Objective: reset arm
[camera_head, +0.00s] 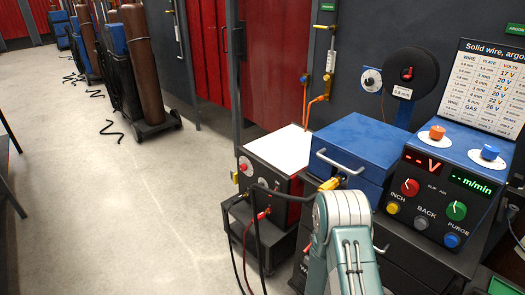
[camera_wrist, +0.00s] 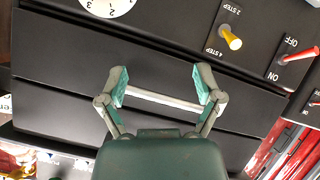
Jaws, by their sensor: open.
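My gripper (camera_wrist: 162,84) is open in the wrist view, its two grey and teal fingers spread apart. A pale bar handle (camera_wrist: 160,101) on a dark panel lies between and just beyond the fingers. I cannot tell whether the fingers touch it. In the head view my arm (camera_head: 345,240) reaches forward at the lower middle, in front of the welding machine, and its gripper end is hidden there.
The wrist view shows a yellow switch (camera_wrist: 229,37), a red switch (camera_wrist: 297,55) and a white dial (camera_wrist: 107,4). In the head view, a blue box (camera_head: 365,146) and control panel (camera_head: 450,190) stand close by at right. Cables (camera_head: 257,225) hang left. Open floor (camera_head: 120,220) lies farther left.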

